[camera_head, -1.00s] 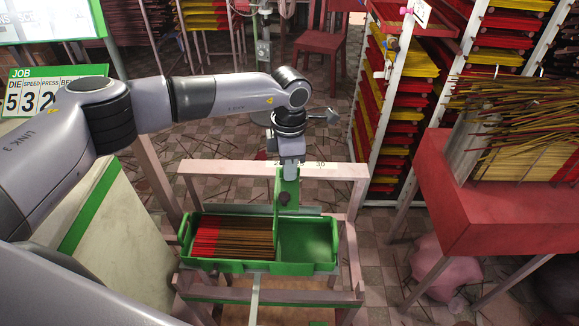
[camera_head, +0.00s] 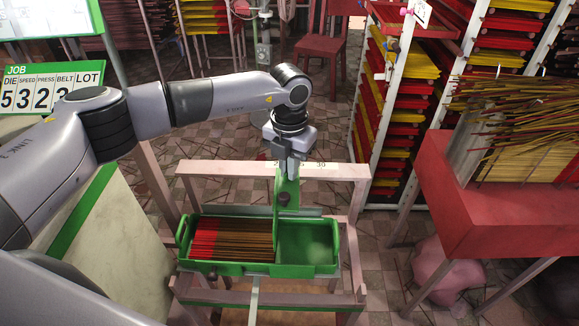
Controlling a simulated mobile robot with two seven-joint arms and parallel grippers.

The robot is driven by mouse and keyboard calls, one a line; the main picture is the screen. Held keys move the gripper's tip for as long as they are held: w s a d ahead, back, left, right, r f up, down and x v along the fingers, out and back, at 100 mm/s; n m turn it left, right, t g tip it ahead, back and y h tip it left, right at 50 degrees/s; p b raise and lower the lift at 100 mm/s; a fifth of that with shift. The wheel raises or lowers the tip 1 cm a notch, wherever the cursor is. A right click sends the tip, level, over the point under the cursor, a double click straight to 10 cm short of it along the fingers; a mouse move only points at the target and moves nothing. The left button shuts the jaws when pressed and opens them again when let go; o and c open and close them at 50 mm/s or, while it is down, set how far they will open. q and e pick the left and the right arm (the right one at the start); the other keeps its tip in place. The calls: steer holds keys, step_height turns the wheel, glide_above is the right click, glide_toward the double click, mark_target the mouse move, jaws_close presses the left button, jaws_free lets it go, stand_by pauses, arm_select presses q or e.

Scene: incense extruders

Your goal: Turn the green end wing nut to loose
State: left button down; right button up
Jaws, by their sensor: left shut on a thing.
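The green end piece (camera_head: 288,188) stands upright at the middle of the back edge of the green tray (camera_head: 200,267), with a dark round knob (camera_head: 285,199) on its face. My left gripper (camera_head: 290,172) points down at the top of this green piece. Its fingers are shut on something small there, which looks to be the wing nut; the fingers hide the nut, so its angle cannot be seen. My right gripper is not in view.
The tray's left part holds red and brown incense sticks (camera_head: 232,238); its right part is empty. The tray rests on a wooden frame (camera_head: 350,180) with a numbered scale strip. A red table (camera_head: 480,215) with sticks and a drying rack (camera_head: 390,110) stand at right.

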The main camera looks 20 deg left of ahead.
arm_select(q)
steer(key=n, duration=0.4)
steer(key=shift+n, duration=0.4)
steer(key=n, duration=0.3)
steer(key=shift+r+n, duration=0.1)
steer(key=shift+n, duration=0.2)
steer(key=n+p, duration=0.1)
steer(key=n, duration=0.3)
steer(key=shift+n, duration=0.3)
steer(key=n, duration=0.4)
steer(key=shift+p, duration=0.4)
steer(key=shift+w, duration=0.1)
steer(key=c, duration=1.3)
jaws_free()
steer(key=shift+o, duration=0.2)
steer(key=shift+r+b, duration=0.55)
steer(key=shift+r, duration=3)
